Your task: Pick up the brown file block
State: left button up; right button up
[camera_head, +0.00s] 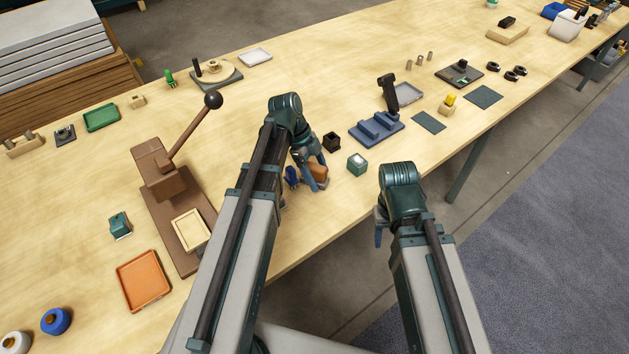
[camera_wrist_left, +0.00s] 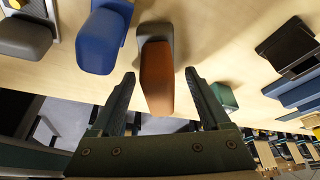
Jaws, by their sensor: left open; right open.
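The brown file block (camera_head: 318,171) stands on the bench near its front edge, right at my left gripper. In the left wrist view the brown file block (camera_wrist_left: 157,76) has an orange-brown body and a grey end. My left gripper (camera_head: 311,176) is open. In its wrist view the two fingers (camera_wrist_left: 160,88) stand either side of the block's near end, with gaps on both sides and no visible grip. The left arm hides part of this area in the head view. My right gripper (camera_head: 381,232) is open, past the bench's front edge, partly hidden by its own arm.
A blue block (camera_wrist_left: 103,40) stands close beside the brown one, with a dark grey block (camera_wrist_left: 25,38) beyond it. A green box (camera_head: 357,164) and a black holder (camera_head: 332,141) stand to the right. A brown lever press (camera_head: 165,180) stands to the left.

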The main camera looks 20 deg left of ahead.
aim_at(318, 167)
pick_arm(q)
jog(key=shift+d+f, duration=0.1)
jog(key=shift+f, duration=0.1)
grip_shut()
dwell(0.3)
jog(key=shift+r, duration=0.15)
notch_tip(318, 167, up, 10)
jog(key=p, duration=1)
